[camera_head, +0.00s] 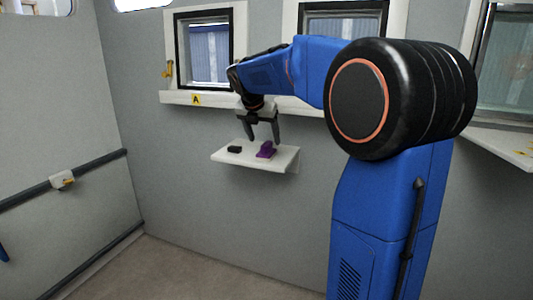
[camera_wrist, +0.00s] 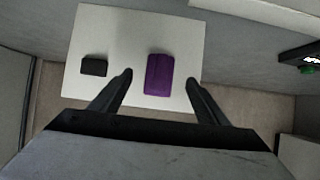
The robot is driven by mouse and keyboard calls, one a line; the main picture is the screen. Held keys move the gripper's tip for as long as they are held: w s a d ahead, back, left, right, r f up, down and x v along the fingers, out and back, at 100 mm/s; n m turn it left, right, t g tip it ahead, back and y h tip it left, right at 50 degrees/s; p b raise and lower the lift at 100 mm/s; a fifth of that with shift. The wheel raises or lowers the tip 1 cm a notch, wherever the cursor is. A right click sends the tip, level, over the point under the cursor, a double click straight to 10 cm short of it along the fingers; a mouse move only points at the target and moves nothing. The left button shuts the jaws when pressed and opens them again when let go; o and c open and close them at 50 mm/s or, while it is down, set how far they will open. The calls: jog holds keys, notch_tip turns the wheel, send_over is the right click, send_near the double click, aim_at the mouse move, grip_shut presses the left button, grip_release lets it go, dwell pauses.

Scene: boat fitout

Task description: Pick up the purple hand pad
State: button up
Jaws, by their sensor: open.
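The purple hand pad (camera_head: 266,150) sits on a small white wall shelf (camera_head: 282,162), toward its right side. In the wrist view the purple hand pad (camera_wrist: 159,75) lies between the lines of my two fingers, slightly beyond their tips. My gripper (camera_head: 264,142) points down above the shelf, close to the pad. In the wrist view my gripper (camera_wrist: 159,76) is open and empty, with one finger on each side of the pad. I cannot tell the exact height gap between fingertips and pad.
A small black block (camera_head: 234,149) lies left of the pad on the shelf; it also shows in the wrist view (camera_wrist: 94,66). A window ledge (camera_head: 180,98) with a yellow "A" tag runs above the shelf. A dark rail (camera_head: 98,163) is on the left wall. The floor below is clear.

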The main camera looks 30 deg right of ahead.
aim_at(266, 143)
jog(key=shift+x, duration=3)
jog(key=c, duration=1.3)
jog(key=shift+a, duration=0.1)
jog(key=shift+s+a+r, duration=0.15)
jog(key=shift+r, duration=0.35)
notch_tip(266, 143, up, 6)
jog(key=shift+r, duration=0.2)
jog(key=s+a, duration=1.2)
jog(key=a, duration=0.3)
jog(key=shift+a+f, duration=0.15)
jog(key=shift+a, duration=0.05)
